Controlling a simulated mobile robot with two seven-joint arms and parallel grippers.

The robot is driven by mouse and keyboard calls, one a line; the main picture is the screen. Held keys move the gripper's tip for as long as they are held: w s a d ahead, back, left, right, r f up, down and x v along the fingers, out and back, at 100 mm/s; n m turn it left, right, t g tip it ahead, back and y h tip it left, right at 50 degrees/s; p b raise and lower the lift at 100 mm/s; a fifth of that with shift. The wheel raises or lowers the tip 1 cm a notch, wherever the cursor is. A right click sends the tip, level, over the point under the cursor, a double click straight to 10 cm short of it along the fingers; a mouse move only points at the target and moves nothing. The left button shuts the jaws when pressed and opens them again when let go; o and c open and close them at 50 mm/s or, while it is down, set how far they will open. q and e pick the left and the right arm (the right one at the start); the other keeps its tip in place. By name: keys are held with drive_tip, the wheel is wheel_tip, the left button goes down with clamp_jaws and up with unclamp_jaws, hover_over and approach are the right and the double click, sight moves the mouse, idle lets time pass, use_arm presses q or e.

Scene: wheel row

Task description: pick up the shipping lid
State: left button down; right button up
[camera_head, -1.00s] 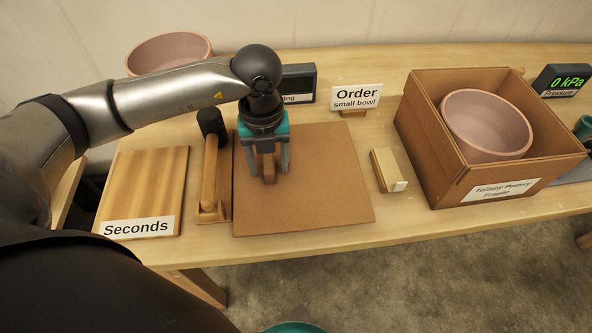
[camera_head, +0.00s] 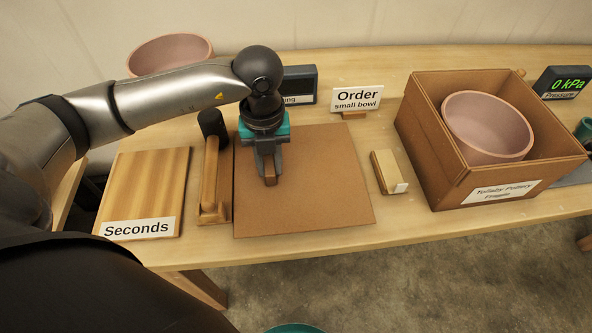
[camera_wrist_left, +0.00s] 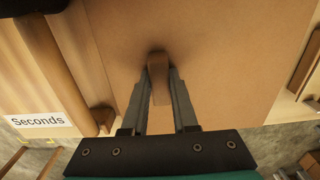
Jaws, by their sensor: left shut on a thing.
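The shipping lid (camera_head: 320,190) is a flat brown square board lying on the table, with a small wooden handle (camera_head: 270,180) standing up from it. My left gripper (camera_head: 269,172) points down over the lid, its fingers closed on both sides of the handle. In the left wrist view, the two fingers of my left gripper (camera_wrist_left: 160,85) press on the handle (camera_wrist_left: 159,80), with the lid (camera_wrist_left: 220,60) spread out below. The lid appears to rest flat on the table. My right gripper is not in view.
A cardboard box (camera_head: 440,165) holding a pink bowl (camera_head: 487,127) stands on the right. A small wooden block (camera_head: 387,171) lies between it and the lid. Left of the lid are a wooden-handled tool (camera_head: 210,180) and the Seconds board (camera_head: 145,185).

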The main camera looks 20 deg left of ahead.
use_arm(q)
wheel_tip(320, 180, up, 20)
drive_tip(key=p, duration=0.4)
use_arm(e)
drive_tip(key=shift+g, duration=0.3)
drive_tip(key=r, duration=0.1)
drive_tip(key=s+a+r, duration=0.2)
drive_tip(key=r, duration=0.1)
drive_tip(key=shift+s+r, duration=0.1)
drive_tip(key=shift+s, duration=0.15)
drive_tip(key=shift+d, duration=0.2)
